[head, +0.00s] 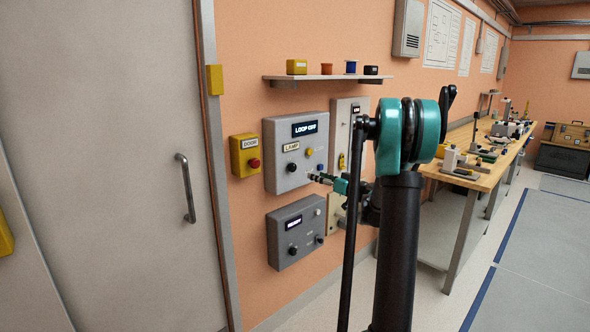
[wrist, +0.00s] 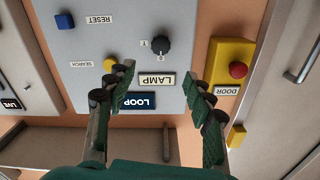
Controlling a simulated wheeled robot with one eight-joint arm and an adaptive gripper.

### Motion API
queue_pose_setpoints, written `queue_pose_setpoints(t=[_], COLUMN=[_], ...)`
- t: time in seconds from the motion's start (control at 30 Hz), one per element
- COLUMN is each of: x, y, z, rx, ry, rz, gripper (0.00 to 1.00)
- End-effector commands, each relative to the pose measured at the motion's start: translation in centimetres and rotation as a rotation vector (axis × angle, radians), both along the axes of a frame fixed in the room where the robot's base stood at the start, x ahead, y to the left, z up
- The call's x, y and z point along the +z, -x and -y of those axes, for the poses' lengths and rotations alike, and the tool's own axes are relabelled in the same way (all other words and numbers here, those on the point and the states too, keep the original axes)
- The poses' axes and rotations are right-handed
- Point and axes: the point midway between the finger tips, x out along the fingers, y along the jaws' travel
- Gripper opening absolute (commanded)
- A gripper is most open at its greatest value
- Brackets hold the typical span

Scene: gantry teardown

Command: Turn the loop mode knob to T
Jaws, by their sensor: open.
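The loop panel (head: 285,180) is a grey wall box with a dark display (head: 304,129) reading "LOOP OFF" and a tag (head: 291,147) reading "LAMP". Its black knob (head: 292,167) sits below the tag. In the wrist view, which is upside down, the knob (wrist: 160,46) lies beyond the fingertips, with small marks "T" and "0" beside it. Where its pointer aims is hard to tell. My gripper (head: 321,178) is in front of the panel, right of the knob. In the wrist view my gripper (wrist: 160,82) is open and empty, its fingers apart from the knob.
A yellow "DOOR" box (head: 239,158) with a red button is left of the panel. The panel has a yellow button (wrist: 110,63) near one finger and a blue one (wrist: 64,20). Another grey box (head: 293,240) hangs below. A shelf (head: 330,78) is above; a workbench (head: 478,171) stands right.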

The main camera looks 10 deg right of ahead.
Motion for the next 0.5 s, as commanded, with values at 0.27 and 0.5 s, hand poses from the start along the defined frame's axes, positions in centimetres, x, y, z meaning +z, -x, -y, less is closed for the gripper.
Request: queue_pose_setpoints(t=[0.27,0.5], x=[0.0,0.0], y=[-4.5,-8.3], z=[-3.5,-6.2], rx=[0.004,0.003], ry=[0.000,0.000], rz=[-0.001,-0.002], gripper=[0.53,0.53])
